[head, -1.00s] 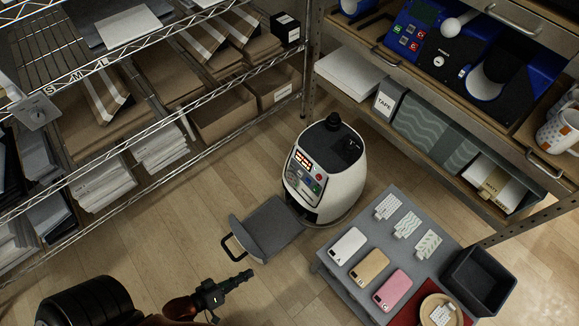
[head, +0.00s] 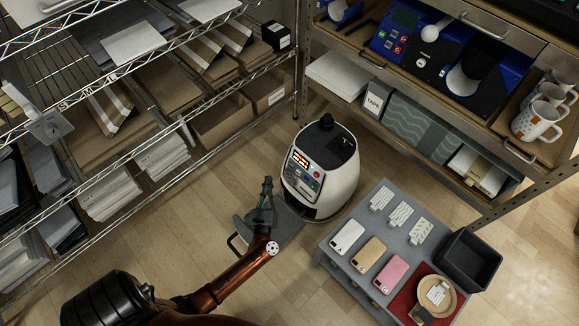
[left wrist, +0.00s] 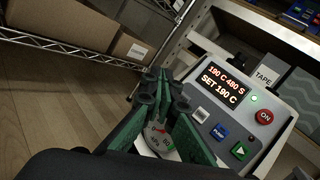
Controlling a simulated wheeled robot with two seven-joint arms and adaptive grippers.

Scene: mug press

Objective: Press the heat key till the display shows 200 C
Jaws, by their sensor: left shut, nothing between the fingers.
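The white rounded mug press (head: 335,178) stands on the floor with its sloped control panel (head: 307,170) facing left. In the left wrist view its lit display (left wrist: 222,86) reads "190 C 480 S" above "SET 190 C". The panel has a red ON button (left wrist: 263,117), a blue key (left wrist: 220,132), a green triangle key (left wrist: 239,151) and a pale key (left wrist: 201,115). I cannot read which is the heat key. My left gripper (head: 267,184) is shut and empty, left of the panel; its green fingers (left wrist: 163,88) partly cover a round dial (left wrist: 158,138). My right gripper is not in view.
A grey platform (head: 284,226) with a handle lies before the press. A low grey table (head: 332,245) with phone cases and a dark bin (head: 468,260) stands at right. A wire rack (head: 155,130) is at left, and a shelf unit (head: 440,125) stands behind.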

